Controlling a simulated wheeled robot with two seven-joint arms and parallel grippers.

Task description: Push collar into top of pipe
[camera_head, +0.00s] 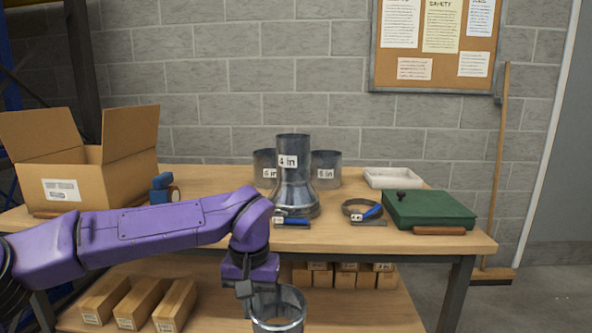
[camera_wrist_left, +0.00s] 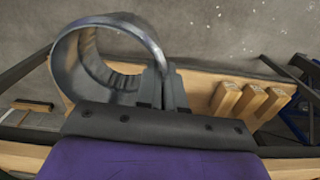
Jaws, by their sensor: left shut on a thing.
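My left gripper (camera_head: 250,298) is shut on the wall of a round grey metal collar (camera_head: 282,322), in front of the table's near edge in the head view. In the left wrist view the collar (camera_wrist_left: 68,72) is an open ring with a ribbed inner band, and the gripper fingers (camera_wrist_left: 166,82) pinch its edge. A tall metal pipe piece (camera_head: 293,185) with a "4 in" label and a flared base stands upright mid-table, apart from the collar. Two shorter labelled metal pipes (camera_head: 264,168) (camera_head: 326,170) stand behind it. My right gripper is not in view.
The wooden table (camera_head: 400,240) holds an open cardboard box (camera_head: 60,165), blue-handled tools (camera_head: 292,221), a clamp ring (camera_head: 360,209), a green case (camera_head: 428,209) and a white tray (camera_head: 393,177). Several small boxes (camera_head: 140,300) lie on the lower shelf.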

